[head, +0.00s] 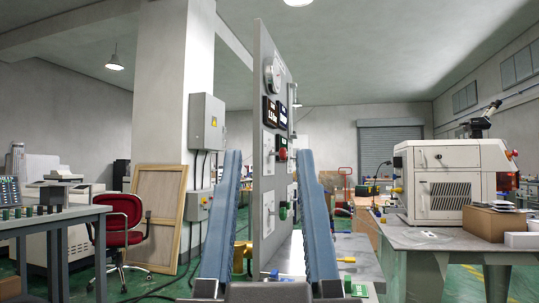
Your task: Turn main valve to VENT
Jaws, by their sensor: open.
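A tall grey panel (257,130) stands ahead, seen almost edge-on. It carries a round gauge (274,75), two dark displays (269,111) and several white plates. A red knob or button (282,154) sits midway down, and a green one (283,212) sits lower. The main valve and its VENT mark cannot be told for sure at this steep angle. My gripper (269,152) is open, with two long blue fingers pointing forward. In the picture one finger is left of the panel and the other right of it. Nothing is seen held between them.
A bench (415,238) on the right bears a white machine (450,178) and a cardboard box (492,223). A workbench (55,222) and a red chair (122,215) are on the left. A framed board (155,215) leans by the pillar (178,80).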

